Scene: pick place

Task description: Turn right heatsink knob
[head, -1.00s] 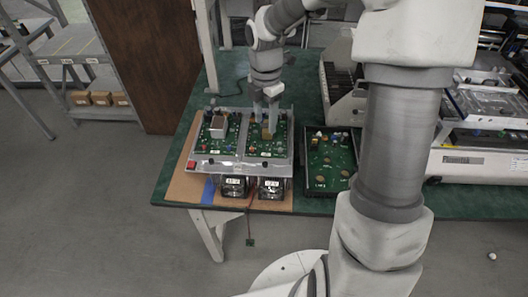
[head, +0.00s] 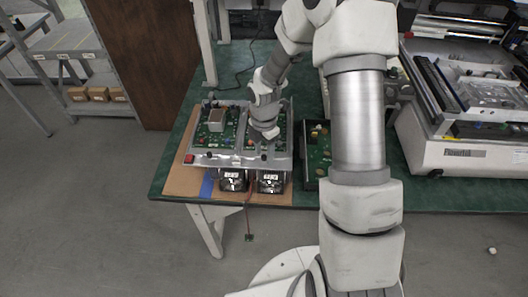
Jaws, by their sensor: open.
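A metal test fixture (head: 226,160) with two green circuit boards stands at the left end of the green table. The left board (head: 209,136) carries a silver block. The right board (head: 249,138) is partly covered by my arm. A small dark knob (head: 264,157) shows on the fixture's front strip below the right board. My gripper (head: 265,136) points down over the front part of the right board, just behind that knob. It is open; I cannot tell whether it touches anything. The block on the right board is hidden behind my gripper.
Two fan-like units with lit displays, left (head: 232,182) and right (head: 270,182), sit under the fixture's front. A red button (head: 189,158) is at its left corner. A dark tray with a board (head: 317,150) lies right, partly behind my arm. A white machine (head: 460,150) stands farther right.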

